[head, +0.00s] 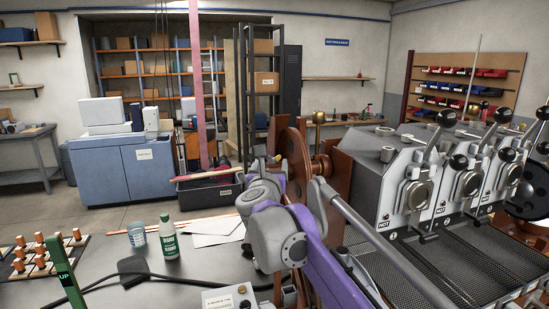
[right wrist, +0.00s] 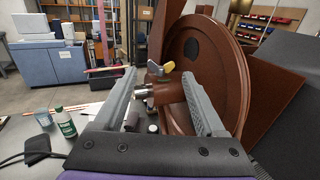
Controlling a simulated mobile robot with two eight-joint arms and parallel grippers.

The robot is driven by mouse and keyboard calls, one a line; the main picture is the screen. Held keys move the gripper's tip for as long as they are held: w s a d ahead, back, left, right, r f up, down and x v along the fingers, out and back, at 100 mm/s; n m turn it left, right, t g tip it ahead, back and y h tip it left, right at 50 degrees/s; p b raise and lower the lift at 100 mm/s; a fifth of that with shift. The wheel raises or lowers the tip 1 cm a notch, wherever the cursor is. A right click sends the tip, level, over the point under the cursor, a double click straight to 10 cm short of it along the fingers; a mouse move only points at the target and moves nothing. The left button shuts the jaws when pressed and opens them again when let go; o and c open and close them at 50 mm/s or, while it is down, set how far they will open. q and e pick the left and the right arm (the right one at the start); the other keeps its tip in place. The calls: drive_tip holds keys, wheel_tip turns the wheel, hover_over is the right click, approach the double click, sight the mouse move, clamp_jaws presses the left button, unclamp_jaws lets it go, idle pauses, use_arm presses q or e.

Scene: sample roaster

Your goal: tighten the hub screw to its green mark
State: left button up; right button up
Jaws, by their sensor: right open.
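The brown wheel (right wrist: 212,75) stands upright at the right of the right wrist view; it also shows edge-on in the head view (head: 295,153). Its brown hub (right wrist: 168,92) juts out to the left and ends in a bright metal shaft (right wrist: 141,92). On top of the hub is a screw with a winged head (right wrist: 159,68), one wing yellow and one grey. A small dark green patch seems to lie by its foot; I cannot tell whether that is the mark. My right gripper (right wrist: 159,77) is open, its fingers either side of the hub and screw. My left gripper is out of view.
A grey roaster (head: 400,165) with several levers fills the right side. On the table (head: 110,285) are a green-and-white bottle (head: 168,238), a glass beaker (head: 137,234), papers (head: 215,232) and a green post marked UP (head: 64,265). A dark bin (head: 207,192) stands behind.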

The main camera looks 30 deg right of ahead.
sight(273, 156)
drive_tip(key=x, duration=0.5)
drive_tip(key=shift+w+d, duration=0.2)
drive_tip(key=c, duration=1.1)
